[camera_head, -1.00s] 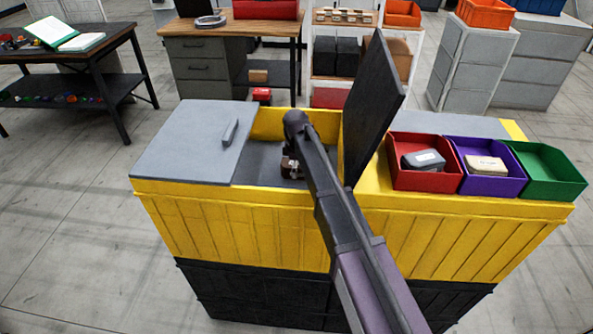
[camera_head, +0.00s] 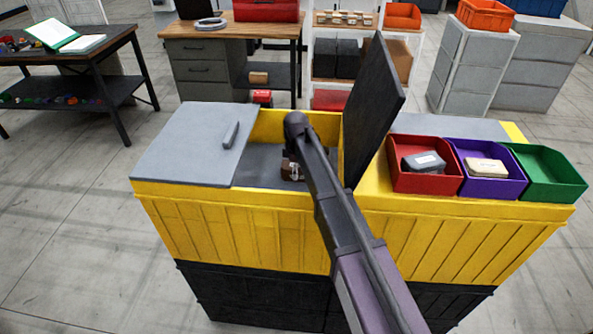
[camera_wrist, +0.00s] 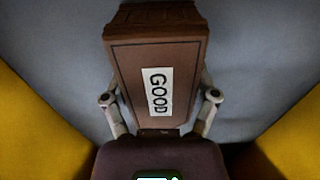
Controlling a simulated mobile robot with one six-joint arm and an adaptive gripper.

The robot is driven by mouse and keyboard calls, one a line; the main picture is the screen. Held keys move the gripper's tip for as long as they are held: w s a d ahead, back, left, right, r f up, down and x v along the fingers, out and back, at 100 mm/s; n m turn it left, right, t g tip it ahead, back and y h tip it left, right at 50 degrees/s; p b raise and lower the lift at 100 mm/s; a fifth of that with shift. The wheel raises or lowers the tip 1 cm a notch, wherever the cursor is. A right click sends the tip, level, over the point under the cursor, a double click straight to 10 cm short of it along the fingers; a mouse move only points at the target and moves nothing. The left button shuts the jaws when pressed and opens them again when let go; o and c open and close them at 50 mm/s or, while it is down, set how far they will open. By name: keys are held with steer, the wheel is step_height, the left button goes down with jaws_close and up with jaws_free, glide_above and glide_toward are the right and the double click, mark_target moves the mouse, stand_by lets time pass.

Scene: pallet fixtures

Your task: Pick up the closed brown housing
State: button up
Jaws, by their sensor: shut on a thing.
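The closed brown housing (camera_wrist: 160,60) fills the middle of the wrist view, with a white label reading GOOD. My gripper (camera_wrist: 160,108) has its two fingers on either side of the housing and is shut on it. In the head view a small part of the housing (camera_head: 290,171) shows inside the open compartment of the yellow bin (camera_head: 245,225), mostly hidden behind my arm. Whether it touches the grey compartment floor cannot be told.
A dark lid (camera_head: 375,110) stands raised right of the compartment; a grey lid (camera_head: 190,140) covers the left part. Red (camera_head: 425,181), purple (camera_head: 490,185) and green (camera_head: 548,180) trays sit on the right side. The red and purple trays each hold a housing.

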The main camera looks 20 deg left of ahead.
steer(key=shift+r, duration=0.2)
step_height(320, 180, up, 10)
steer(key=p, duration=1)
steer(key=shift+f, duration=0.2)
steer(key=shift+r, duration=0.1)
stand_by(0.3)
steer(key=s+d+r+n+p, duration=0.2)
steer(key=s+r+p, duration=0.3)
steer(key=r+p, duration=0.3)
steer(key=s+d+r+n+p, duration=0.1)
steer(key=s+d+r+p, duration=0.4)
steer(key=r+p, duration=0.4)
steer(key=shift+s+n, duration=0.4)
steer(key=shift+s, duration=0.2)
steer(key=shift+a+r, duration=0.1)
